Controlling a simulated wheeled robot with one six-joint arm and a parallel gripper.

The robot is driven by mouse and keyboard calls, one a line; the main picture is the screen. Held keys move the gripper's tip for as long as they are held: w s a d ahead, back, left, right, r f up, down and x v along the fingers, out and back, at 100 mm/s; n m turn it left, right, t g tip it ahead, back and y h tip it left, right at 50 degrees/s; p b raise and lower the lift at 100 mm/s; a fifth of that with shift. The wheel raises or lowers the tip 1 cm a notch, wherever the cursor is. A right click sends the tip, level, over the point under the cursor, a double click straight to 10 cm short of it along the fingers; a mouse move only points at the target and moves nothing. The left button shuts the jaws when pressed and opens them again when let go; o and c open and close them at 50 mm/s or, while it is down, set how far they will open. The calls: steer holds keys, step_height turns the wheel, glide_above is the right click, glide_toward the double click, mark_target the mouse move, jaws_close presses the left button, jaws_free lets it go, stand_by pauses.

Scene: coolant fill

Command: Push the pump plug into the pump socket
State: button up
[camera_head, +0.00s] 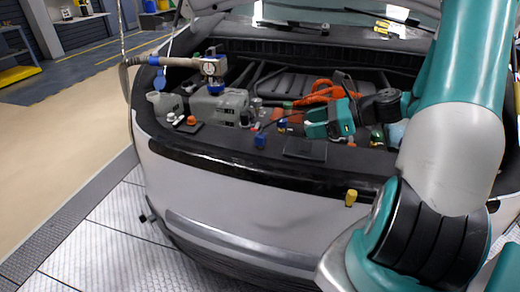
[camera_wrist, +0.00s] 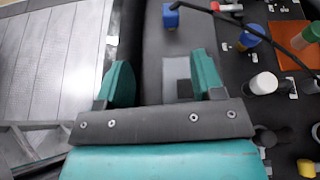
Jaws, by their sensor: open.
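A small blue block with a black cable, which looks like the pump plug (camera_head: 261,140), sits on the front ledge of the engine bay. It also shows at the top of the wrist view (camera_wrist: 171,16), beyond and apart from my fingers. My gripper (camera_head: 312,124) is to the right of it in the head view, over the bay's front. In the wrist view my gripper (camera_wrist: 164,72) has its two teal fingers wide apart with nothing held between them. I cannot tell which fitting is the pump socket.
A flat dark panel (camera_head: 305,149) lies below my gripper. An orange plate (camera_wrist: 291,62) with several caps and fittings lies to the right in the wrist view. A gauge (camera_head: 210,69) on a hose and reservoirs stand at the left. A yellow piece (camera_head: 351,197) is on the bumper.

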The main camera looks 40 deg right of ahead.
steer(key=m, duration=0.1)
glide_toward(265, 135)
steer(key=x, duration=0.5)
steer(key=shift+a+p, duration=0.35)
steer(key=shift+a, duration=0.15)
steer(key=shift+t, duration=0.3)
steer(key=shift+d+f+p+x, duration=0.15)
steer(key=shift+p+x, duration=0.1)
steer(key=shift+x, duration=1.25)
steer(key=shift+d+f+p+x, duration=0.1)
steer(key=shift+f+p+x, duration=0.1)
steer(key=shift+x, duration=1.25)
steer(key=shift+r, duration=0.1)
steer(key=c, duration=1)
